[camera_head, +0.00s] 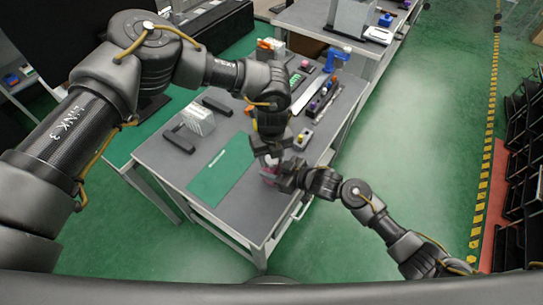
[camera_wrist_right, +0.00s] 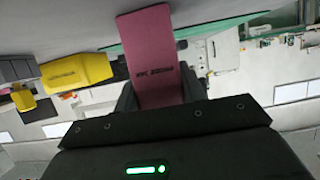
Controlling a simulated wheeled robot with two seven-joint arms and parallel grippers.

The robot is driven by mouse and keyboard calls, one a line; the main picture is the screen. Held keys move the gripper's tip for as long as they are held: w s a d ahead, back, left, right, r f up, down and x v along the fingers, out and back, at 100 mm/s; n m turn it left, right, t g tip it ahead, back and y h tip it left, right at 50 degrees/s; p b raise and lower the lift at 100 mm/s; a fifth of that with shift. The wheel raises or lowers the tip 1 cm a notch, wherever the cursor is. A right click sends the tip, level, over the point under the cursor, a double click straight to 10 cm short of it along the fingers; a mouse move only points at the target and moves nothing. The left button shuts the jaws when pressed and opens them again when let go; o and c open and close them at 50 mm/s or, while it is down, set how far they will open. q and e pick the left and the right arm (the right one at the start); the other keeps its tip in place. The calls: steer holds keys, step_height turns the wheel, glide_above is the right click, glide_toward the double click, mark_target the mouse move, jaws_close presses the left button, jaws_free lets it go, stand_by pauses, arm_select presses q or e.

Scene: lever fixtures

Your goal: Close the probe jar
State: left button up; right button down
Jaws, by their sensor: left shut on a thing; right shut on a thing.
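The probe jar (camera_head: 268,171) shows as a small pinkish body above the front part of the grey table, mostly hidden by my grippers. My left gripper (camera_head: 268,154) comes down from above and is shut at its top; whether it holds the lid or the jar itself is hidden. My right gripper (camera_head: 280,178) reaches in from the right and is shut on the jar low at its side. In the right wrist view, a magenta surface with dark lettering (camera_wrist_right: 152,60) stands between the dark fingers. The lid cannot be made out.
The grey table (camera_head: 255,215) carries a green mat (camera_head: 222,170), a clear rack (camera_head: 199,120), dark blocks and a tray of small parts (camera_head: 318,100) farther back. A yellow object (camera_wrist_right: 75,72) shows in the right wrist view. The table's front corner is clear.

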arm_select(q)
steer(key=o, duration=1.1)
steer(key=shift+r, duration=2.25)
